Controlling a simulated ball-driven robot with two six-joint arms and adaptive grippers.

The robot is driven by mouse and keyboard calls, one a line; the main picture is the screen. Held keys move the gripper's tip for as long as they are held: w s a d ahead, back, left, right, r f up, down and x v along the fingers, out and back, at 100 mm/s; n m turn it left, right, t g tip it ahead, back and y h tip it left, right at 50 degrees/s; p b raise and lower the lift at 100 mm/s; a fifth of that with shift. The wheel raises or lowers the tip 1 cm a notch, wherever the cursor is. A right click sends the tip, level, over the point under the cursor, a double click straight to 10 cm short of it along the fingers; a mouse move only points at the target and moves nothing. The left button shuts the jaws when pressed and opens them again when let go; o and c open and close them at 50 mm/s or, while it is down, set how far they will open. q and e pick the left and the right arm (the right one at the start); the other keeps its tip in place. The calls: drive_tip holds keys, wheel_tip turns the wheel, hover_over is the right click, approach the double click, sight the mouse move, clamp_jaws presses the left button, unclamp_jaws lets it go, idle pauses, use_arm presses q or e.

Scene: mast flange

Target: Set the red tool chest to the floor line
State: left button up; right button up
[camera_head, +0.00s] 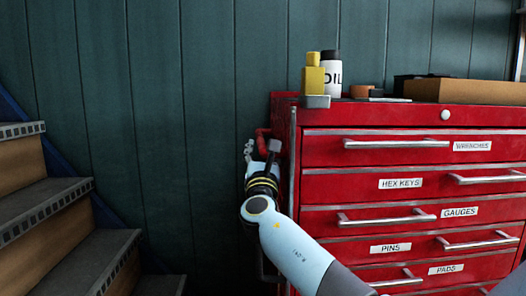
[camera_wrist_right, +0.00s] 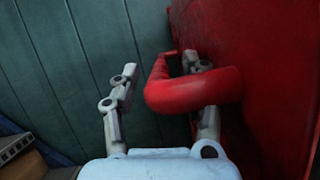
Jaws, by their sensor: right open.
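The red tool chest (camera_head: 390,128) stands on the right of the head view, with labelled drawers and metal pull bars. A red side handle (camera_wrist_right: 196,90) sticks out from its left side; it also shows in the head view (camera_head: 262,140), partly covered by my gripper. My right gripper (camera_head: 260,147) is open at this handle. In the right wrist view its two fingers (camera_wrist_right: 160,72) stand apart, one left of the handle and one partly hidden behind it, near the chest's side. I cannot tell whether they touch it. My left gripper is not in view.
Steps (camera_head: 45,202) rise on the left. A green panelled wall (camera_head: 160,110) stands behind. On the chest top are an OIL bottle (camera_head: 331,75), a yellow container (camera_head: 313,75) and a cardboard box (camera_head: 470,91). The floor line is not visible.

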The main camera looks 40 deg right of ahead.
drive_tip(key=shift+c, duration=0.4)
clamp_jaws()
drive_tip(key=shift+s+d, duration=0.1)
drive_tip(key=shift+d, duration=0.05)
drive_tip(key=shift+s+d, duration=0.35)
drive_tip(key=shift+d, duration=0.2)
drive_tip(key=shift+o, duration=0.4)
unclamp_jaws()
drive_tip(key=shift+s+d, duration=0.2)
drive_tip(key=shift+d, duration=0.05)
drive_tip(key=v, duration=1.2)
drive_tip(key=shift+w+a, duration=0.1)
drive_tip(key=shift+a, duration=0.05)
